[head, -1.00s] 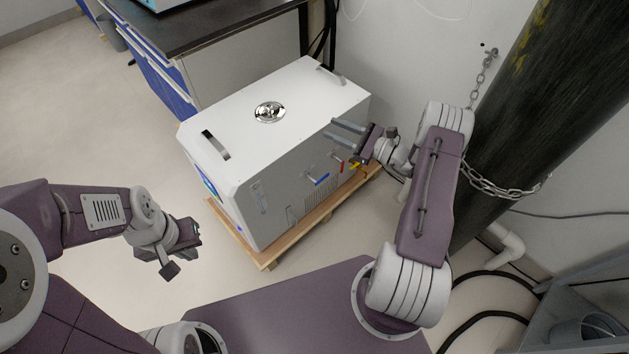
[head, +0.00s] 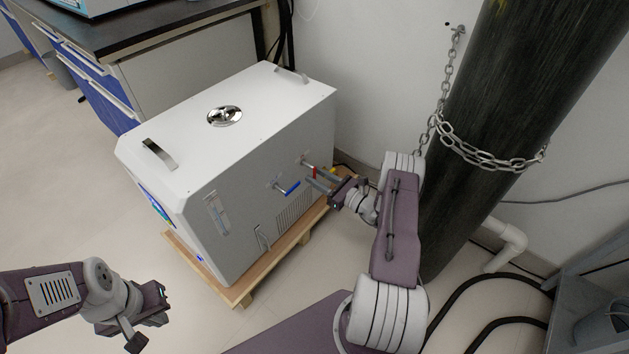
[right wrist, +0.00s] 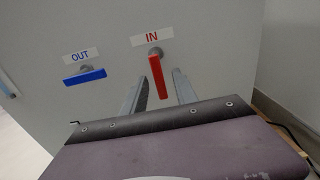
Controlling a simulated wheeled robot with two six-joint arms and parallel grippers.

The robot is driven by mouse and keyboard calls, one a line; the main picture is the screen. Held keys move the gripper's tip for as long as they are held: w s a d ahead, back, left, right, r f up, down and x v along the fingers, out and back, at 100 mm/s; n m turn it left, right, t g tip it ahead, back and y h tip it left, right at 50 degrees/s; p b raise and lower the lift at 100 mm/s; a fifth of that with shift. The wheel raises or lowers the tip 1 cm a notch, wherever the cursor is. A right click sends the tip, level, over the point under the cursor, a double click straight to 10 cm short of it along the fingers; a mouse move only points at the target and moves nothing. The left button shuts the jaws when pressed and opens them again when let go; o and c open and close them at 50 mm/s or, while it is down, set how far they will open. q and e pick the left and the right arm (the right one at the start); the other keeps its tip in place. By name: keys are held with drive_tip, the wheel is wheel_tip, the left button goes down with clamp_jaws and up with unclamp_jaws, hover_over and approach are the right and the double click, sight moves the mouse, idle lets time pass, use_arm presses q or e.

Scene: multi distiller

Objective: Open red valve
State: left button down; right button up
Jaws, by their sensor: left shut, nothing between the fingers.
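The white distiller box (head: 225,135) stands left of centre in the head view. Its red valve handle (head: 314,170) is on the front panel, partly masked by my right gripper (head: 309,174). In the right wrist view the red handle (right wrist: 158,77) hangs nearly upright under the "IN" label (right wrist: 165,40). My open right gripper (right wrist: 156,85) has one finger on each side of the handle, with a visible gap on both sides. My left gripper (head: 160,302) is shut and empty, low at the left, away from the box.
A blue valve handle (head: 287,188) sits left of the red one, under the "OUT" label (right wrist: 80,57). The box rests on a wooden pallet (head: 238,292). A dark chained cylinder (head: 490,130) stands close right of my right arm. A dark-topped bench (head: 130,30) is behind.

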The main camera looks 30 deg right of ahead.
drive_tip(key=shift+w+a, duration=0.25)
drive_tip(key=shift+w, duration=0.35)
clamp_jaws()
drive_tip(key=shift+n, duration=0.3)
drive_tip(key=d+n+p, duration=0.1)
drive_tip(key=n, duration=0.3)
drive_tip(key=r+n+p, duration=0.1)
drive_tip(key=n, duration=0.3)
drive_tip(key=w+d+r+n+p, duration=0.1)
drive_tip(key=n, duration=0.3)
drive_tip(key=shift+d+n, duration=0.3)
drive_tip(key=shift+d+r+n+p, duration=0.15)
drive_tip(key=shift+n+p, duration=0.2)
drive_tip(key=shift+n, duration=0.4)
drive_tip(key=shift+a+r+n+p, duration=0.1)
drive_tip(key=shift+r+n+p, duration=0.15)
drive_tip(key=shift+n, duration=0.55)
drive_tip(key=shift+d+r+n+p, duration=0.1)
drive_tip(key=shift+n+p, duration=0.3)
drive_tip(key=shift+n, duration=0.35)
